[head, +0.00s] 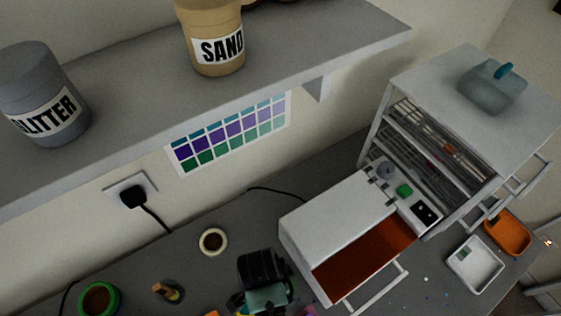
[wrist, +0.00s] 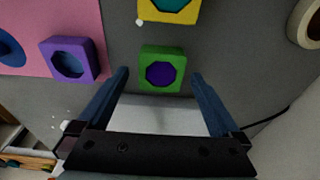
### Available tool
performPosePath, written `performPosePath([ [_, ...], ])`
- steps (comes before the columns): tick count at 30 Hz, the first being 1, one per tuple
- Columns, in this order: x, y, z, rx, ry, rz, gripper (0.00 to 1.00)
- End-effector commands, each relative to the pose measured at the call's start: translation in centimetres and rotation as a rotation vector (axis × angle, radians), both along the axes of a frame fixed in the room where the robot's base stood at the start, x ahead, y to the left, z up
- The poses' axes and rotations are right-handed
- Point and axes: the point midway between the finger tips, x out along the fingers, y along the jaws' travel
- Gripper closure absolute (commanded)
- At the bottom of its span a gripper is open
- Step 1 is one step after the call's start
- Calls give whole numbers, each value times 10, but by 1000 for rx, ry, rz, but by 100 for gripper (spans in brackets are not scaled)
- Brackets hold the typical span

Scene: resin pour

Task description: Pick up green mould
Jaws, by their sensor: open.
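The green mould (wrist: 148,84) is a small green block with a purple octagonal hollow, lying on the grey worktop in the wrist view. My gripper (wrist: 160,73) is open, with one blue finger on each side of the mould. The mould shows between the fingertips with gaps on both sides; I cannot tell how far above the table the fingertips are. In the head view I cannot make out the green mould; a dark shape that looks like my gripper (head: 263,272) covers that area.
A yellow mould (wrist: 168,15) lies just beyond the green one. A purple mould (wrist: 53,65) sits left on a pink mat (wrist: 90,15). A tape roll (wrist: 298,30) is at right.

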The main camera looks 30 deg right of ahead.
Motion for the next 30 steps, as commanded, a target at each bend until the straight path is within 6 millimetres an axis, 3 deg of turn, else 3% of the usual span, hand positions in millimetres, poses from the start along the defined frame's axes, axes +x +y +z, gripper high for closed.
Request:
performPosePath([
  [4, 0, -2, -14, 1, 1, 0, 0],
  [12, 0, -2, -16, 0, -1, 0, 0],
  [26, 0, -2, -16, 0, -1, 1, 81],
  [30, 0, -2, -16, 0, -2, 1, 83],
])
